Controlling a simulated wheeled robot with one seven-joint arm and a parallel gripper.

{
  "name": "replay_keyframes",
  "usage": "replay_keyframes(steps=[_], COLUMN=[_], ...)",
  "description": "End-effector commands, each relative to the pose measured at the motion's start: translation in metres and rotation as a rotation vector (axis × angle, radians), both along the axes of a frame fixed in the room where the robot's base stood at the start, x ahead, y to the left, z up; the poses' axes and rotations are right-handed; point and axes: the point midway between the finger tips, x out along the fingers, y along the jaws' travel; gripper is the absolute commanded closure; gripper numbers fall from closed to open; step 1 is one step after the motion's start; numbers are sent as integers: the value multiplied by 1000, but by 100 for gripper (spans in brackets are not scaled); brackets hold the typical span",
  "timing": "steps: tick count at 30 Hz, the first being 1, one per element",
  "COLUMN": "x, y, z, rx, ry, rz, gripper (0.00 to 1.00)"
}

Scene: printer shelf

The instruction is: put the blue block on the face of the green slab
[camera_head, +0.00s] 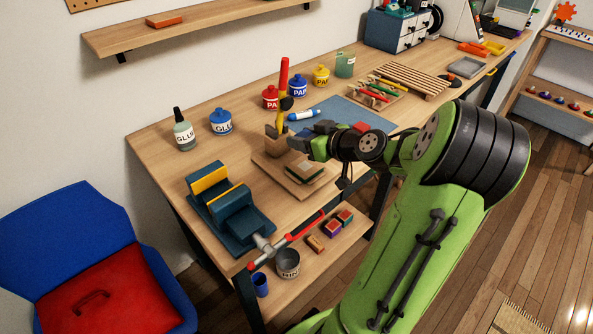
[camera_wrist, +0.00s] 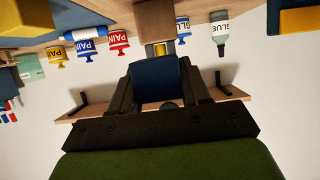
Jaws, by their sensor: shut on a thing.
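My gripper (camera_wrist: 155,92) is shut on a blue block (camera_wrist: 157,75), which sits between its two dark fingers in the wrist view. In the head view my gripper (camera_head: 300,141) is above the workbench, close to a wooden stand and a base board. The block is hard to make out there. A small piece with a dark green part (camera_head: 304,168) lies on the wooden base board, just below my gripper. It may be the green slab, but it is too small to be sure. Its contact with the block cannot be seen.
A blue vise (camera_head: 232,207) with a red handle stands at the bench's front left. Glue bottles, paint pots (camera_head: 298,86) and a blue mat (camera_head: 352,112) lie behind. A wooden rack (camera_head: 412,80) is farther right. A lower shelf (camera_head: 335,239) holds small blocks and a tin.

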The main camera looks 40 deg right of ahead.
Motion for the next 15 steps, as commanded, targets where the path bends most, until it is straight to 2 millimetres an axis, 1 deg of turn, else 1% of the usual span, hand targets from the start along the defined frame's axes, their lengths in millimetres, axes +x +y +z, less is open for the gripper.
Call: replay_keyframes(steps=[1,5,10,12,15], x=[0,0,0,0,0], y=[0,0,0,0,0], z=[-16,-30,-60,-63,-60], rx=[4,3,4,0,-2], ry=[0,-1,-1,-2,-2], rz=[0,1,1,1,1], gripper=[83,83,83,83,83])
